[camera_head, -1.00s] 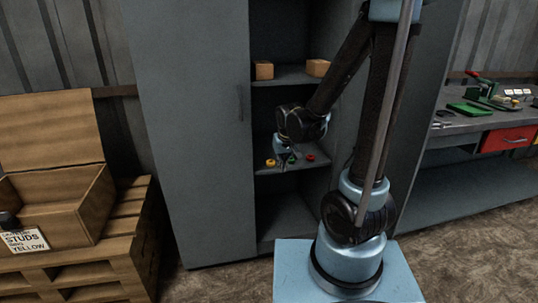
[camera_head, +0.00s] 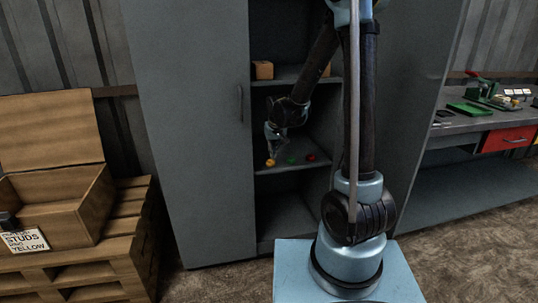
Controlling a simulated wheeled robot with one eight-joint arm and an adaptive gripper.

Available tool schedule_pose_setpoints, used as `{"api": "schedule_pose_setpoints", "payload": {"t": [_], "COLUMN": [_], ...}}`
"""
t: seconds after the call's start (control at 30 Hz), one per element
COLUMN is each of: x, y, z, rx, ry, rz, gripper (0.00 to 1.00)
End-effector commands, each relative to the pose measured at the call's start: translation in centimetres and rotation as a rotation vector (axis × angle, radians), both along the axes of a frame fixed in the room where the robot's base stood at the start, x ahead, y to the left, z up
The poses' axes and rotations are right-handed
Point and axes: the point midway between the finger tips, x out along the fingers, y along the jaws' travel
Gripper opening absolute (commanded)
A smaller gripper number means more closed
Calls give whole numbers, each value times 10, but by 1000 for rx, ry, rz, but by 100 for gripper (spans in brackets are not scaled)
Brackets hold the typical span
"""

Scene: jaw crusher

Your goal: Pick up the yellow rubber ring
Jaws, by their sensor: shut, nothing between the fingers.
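The yellow rubber ring (camera_head: 270,162) lies on the middle shelf (camera_head: 290,167) of the grey cabinet, at the left end of a short row. A green ring (camera_head: 291,160) and a red ring (camera_head: 311,157) lie to its right. My gripper (camera_head: 271,153) is small in the view, pointing down just above the yellow ring. Its fingers are shut and empty. Whether the fingertips touch the ring is too small to tell.
The cabinet's left door (camera_head: 197,130) is closed beside the opening. A workbench (camera_head: 490,122) stands at the right, and an open carton (camera_head: 60,205) on pallets at the left.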

Motion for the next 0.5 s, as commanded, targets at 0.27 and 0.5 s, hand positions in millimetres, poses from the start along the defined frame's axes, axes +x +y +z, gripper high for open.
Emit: {"api": "schedule_pose_setpoints", "payload": {"t": [0.27,0.5], "x": [48,84], "y": [14,24], "z": [0,0], "rx": [0,0], "ry": [0,0], "rz": [1,0], "gripper": [0,0]}}
